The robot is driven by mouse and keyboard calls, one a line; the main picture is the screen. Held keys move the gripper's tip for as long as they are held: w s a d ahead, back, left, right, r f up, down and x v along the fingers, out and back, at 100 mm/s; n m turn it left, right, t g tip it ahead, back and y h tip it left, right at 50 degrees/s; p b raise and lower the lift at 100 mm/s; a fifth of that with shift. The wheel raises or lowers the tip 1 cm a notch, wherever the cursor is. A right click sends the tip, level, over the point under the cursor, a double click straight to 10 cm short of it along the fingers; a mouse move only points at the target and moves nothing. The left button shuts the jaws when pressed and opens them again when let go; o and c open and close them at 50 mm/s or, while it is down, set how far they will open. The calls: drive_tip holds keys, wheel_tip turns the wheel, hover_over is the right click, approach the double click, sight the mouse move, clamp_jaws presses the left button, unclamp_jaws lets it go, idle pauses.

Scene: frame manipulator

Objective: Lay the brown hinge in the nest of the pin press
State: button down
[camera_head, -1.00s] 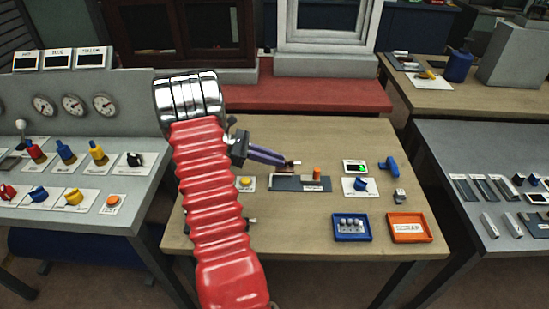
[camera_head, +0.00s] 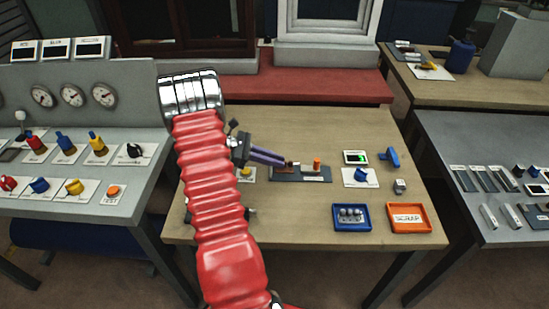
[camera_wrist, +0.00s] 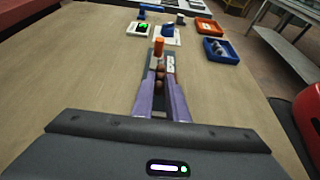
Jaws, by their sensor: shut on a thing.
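My gripper (camera_head: 289,163) has purple fingers and is shut on the small brown hinge (camera_head: 289,166), low over the left part of the pin press (camera_head: 300,175). The press is a dark flat base with an upright orange cylinder (camera_head: 316,163) to the right of the hinge. In the wrist view, the brown hinge (camera_wrist: 165,83) sits between the fingertips (camera_wrist: 161,80), with the orange cylinder (camera_wrist: 158,46) just beyond. The fingers hide much of the hinge and the nest, so I cannot tell whether the hinge touches the base.
A small screen with a green mark (camera_head: 356,157) and a blue knob (camera_head: 361,175) stand right of the press. A blue tray of pins (camera_head: 337,226) and an orange scrap tray (camera_head: 395,228) lie at the front right. The table between press and trays is clear.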

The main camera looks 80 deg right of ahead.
drive_tip(key=shift+f, duration=0.8)
drive_tip(key=c, duration=1.7)
unclamp_jaws()
drive_tip(key=shift+o, duration=0.2)
drive_tip(key=v, duration=1.3)
drive_tip(key=shift+w+f, duration=0.1)
drive_tip(key=shift+w, duration=0.35)
drive_tip(key=shift+a, duration=0.1)
